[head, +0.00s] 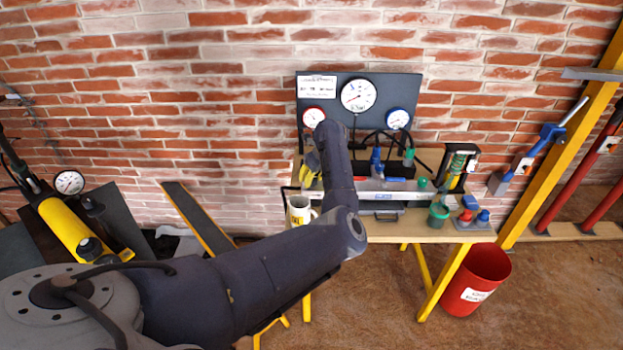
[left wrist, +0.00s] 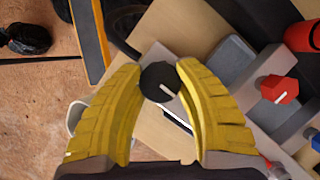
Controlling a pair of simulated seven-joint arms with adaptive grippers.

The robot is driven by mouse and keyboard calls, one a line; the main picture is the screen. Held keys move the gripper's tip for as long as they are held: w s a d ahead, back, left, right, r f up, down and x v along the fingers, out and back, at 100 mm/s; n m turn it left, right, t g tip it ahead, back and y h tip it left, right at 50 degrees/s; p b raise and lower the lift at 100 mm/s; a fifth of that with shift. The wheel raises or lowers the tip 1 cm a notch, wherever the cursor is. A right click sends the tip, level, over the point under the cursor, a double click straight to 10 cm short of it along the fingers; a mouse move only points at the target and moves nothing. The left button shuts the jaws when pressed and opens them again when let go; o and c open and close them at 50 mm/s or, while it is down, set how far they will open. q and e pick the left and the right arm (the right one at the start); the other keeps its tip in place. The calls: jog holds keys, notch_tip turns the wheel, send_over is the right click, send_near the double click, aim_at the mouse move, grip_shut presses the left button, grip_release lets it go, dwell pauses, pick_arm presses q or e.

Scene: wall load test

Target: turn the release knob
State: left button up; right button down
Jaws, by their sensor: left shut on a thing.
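A round black knob (left wrist: 158,82) with a white pointer line shows in the left wrist view. It sits between the yellow fingers of my left gripper (left wrist: 162,68), which are shut on it. I take it to be the release knob. The pointer slants toward the lower right. In the head view the left gripper (head: 313,165) is at the left part of the bench, mostly hidden behind my own arm, and the knob is hidden there. My right gripper is in neither view.
A gauge panel (head: 378,120) stands behind the bench (head: 400,233). A mug (head: 299,211) stands at the bench's left front. A red knob (left wrist: 276,89) sits to the right in the left wrist view. A red bin (head: 476,280) is on the floor at right.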

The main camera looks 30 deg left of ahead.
pick_arm(q)
jog(key=shift+a, duration=0.1)
dwell(0.5)
jog(key=o, duration=1.2)
jog(key=shift+o, duration=0.2)
jog(key=shift+r, duration=0.1)
jog(key=v, duration=1.1)
jog(key=shift+r, duration=0.4)
